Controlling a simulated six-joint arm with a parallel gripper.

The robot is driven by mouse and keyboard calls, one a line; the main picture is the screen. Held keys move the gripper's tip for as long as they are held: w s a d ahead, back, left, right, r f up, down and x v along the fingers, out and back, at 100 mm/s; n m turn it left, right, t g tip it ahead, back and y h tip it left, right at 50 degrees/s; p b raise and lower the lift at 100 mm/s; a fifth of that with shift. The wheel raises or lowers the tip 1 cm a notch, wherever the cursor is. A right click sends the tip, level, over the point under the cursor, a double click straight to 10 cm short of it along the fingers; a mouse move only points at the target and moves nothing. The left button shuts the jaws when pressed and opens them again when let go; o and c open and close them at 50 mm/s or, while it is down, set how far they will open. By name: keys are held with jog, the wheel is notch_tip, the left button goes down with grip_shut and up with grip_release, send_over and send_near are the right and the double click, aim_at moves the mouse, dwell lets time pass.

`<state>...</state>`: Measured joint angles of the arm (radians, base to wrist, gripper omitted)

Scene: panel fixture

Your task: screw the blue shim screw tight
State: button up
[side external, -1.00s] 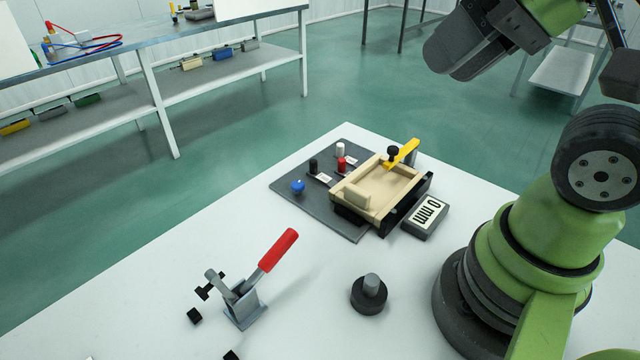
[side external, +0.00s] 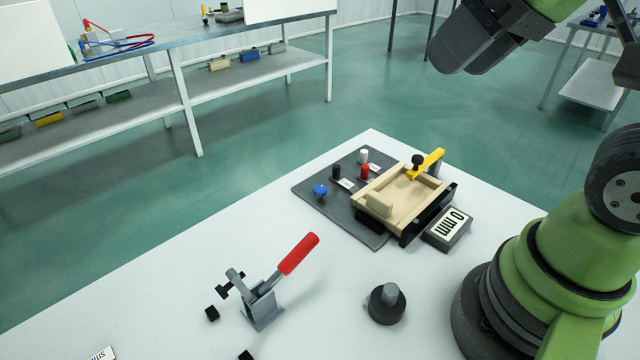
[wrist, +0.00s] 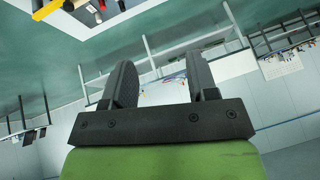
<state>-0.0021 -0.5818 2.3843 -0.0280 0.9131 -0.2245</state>
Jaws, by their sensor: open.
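The blue shim screw (side external: 320,190) shows as a small blue knob at the left part of the dark grey plate on the white table. Whether it is seated tight cannot be told at this size. My gripper (wrist: 160,84) is open and empty in the wrist view, with two dark fingers apart and background between them. In the side view part of my gripper (side external: 478,40) shows high at the upper right, far above and apart from the fixture. The wrist view does not show the blue screw clearly.
The dark plate (side external: 375,232) carries a beige tray (side external: 402,200) with a yellow clamp bar (side external: 428,162). Black (side external: 336,172), red (side external: 365,171) and white (side external: 364,155) posts stand near the screw. A red-handled toggle clamp (side external: 298,254), a dark round knob (side external: 387,304) and a "0 mm" block (side external: 447,229) stand in front.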

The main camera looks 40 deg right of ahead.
jog(key=w+f+n+g, duration=0.2)
jog(key=w+n, duration=0.5)
jog(key=w, duration=0.2)
jog(key=n+g+h, duration=0.2)
jog(key=n+g, duration=0.2)
jog(key=n, duration=1.2)
send_over(320, 188)
notch_tip(320, 188, down, 19)
notch_tip(320, 188, down, 9)
jog(key=shift+r, duration=0.1)
jog(key=shift+c, duration=0.2)
jog(key=c, duration=0.9)
